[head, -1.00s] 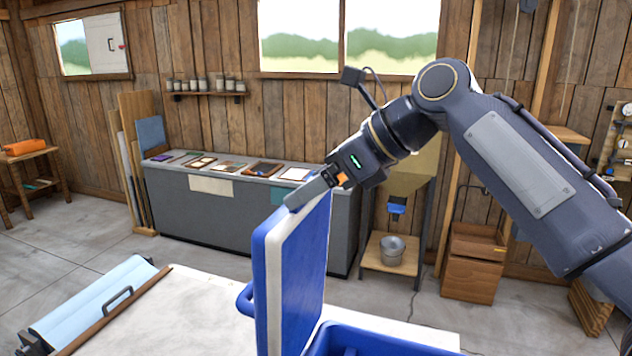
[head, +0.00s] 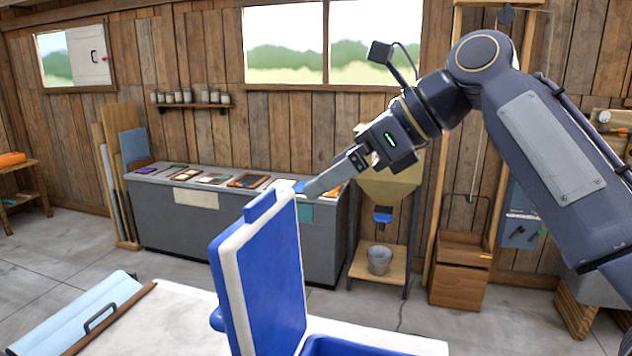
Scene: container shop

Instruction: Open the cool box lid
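The cool box lid (head: 266,285), blue with a white inner panel edge, stands up steeply at the left side of the blue cool box (head: 352,346). Only the box's top rim shows at the bottom of the head view. My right gripper (head: 312,190) is just above and right of the lid's top edge, apart from it as far as I can see. Its fingers are seen from the side, so their gap is hidden. My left gripper is not in view.
The box stands on a pale worktop (head: 165,322). A grey counter (head: 165,225) with several flat items, a bucket (head: 379,260) and wooden crates (head: 460,270) stand behind.

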